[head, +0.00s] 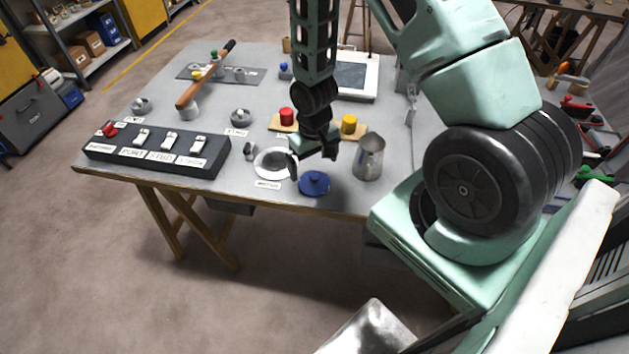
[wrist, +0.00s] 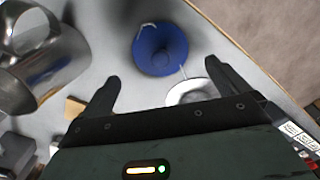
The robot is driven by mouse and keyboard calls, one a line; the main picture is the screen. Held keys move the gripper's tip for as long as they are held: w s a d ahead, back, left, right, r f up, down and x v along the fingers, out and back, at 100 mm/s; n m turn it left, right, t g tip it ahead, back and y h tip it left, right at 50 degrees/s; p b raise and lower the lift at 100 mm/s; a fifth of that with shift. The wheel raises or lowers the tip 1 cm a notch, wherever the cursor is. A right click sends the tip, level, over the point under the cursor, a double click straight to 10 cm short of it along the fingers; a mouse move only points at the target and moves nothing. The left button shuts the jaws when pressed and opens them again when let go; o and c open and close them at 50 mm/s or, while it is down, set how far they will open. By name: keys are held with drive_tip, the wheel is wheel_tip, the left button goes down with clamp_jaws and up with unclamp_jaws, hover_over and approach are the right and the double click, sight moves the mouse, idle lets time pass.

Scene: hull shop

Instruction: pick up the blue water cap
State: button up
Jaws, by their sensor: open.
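The blue water cap (head: 314,184) is a round disc with a small raised knob, lying on the grey table (head: 215,195) near its front edge. It also shows in the wrist view (wrist: 160,50), beyond my fingertips and roughly between their lines. My gripper (head: 312,156) is above the table, a little behind and above the cap. The cap is apart from both fingers and fully in sight in the wrist view.
A white round plate (head: 270,162) lies left of the cap. A metal jug (head: 369,157) stands to its right. A red cap (head: 286,117) and a yellow cap (head: 349,124) sit on a wooden board behind my gripper. A switch panel (head: 157,150) lies at the left.

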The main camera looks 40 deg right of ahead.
sight(315, 176)
drive_tip(key=shift+s+a+f+p, duration=0.15)
drive_tip(key=shift+f+p, duration=0.75)
drive_tip(key=shift+f, duration=1.7)
drive_tip(key=shift+c, duration=0.3)
drive_tip(key=c, duration=0.9)
